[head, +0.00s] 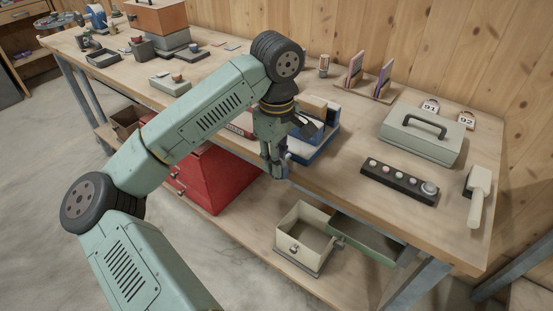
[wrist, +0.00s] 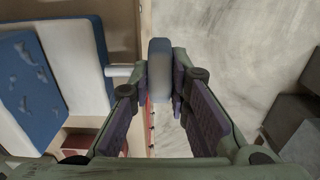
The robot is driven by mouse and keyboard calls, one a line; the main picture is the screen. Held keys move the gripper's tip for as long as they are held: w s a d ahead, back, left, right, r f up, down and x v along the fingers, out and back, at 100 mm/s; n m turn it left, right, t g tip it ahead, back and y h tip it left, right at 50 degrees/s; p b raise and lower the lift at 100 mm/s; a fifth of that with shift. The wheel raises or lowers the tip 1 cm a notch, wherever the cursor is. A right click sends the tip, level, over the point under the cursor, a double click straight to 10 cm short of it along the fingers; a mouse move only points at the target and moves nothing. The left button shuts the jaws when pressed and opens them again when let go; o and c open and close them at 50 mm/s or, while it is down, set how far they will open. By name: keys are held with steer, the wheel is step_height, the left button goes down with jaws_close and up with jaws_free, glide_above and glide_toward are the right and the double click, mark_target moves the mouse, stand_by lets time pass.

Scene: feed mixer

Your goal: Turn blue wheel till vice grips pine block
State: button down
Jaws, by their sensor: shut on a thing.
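The blue wheel (wrist: 159,68) is between my fingertips in the wrist view, seen edge-on, with a pale shaft running left from it to the vice. My gripper (wrist: 163,90) is shut on the wheel. In the head view my gripper (head: 278,168) is at the table's front edge and hides most of the wheel. The blue and pale vice (head: 318,147) is just right of it, and fills the left of the wrist view (wrist: 98,65). A wooden block, apparently the pine block (head: 312,104), shows by the vice, partly behind my arm. Whether the jaws touch it is unclear.
A red cabinet (head: 215,178) and an open drawer box (head: 304,237) are below the tabletop. The floor in front is clear.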

steer(key=shift+f+b, duration=0.15)
steer(key=shift+b, duration=0.55)
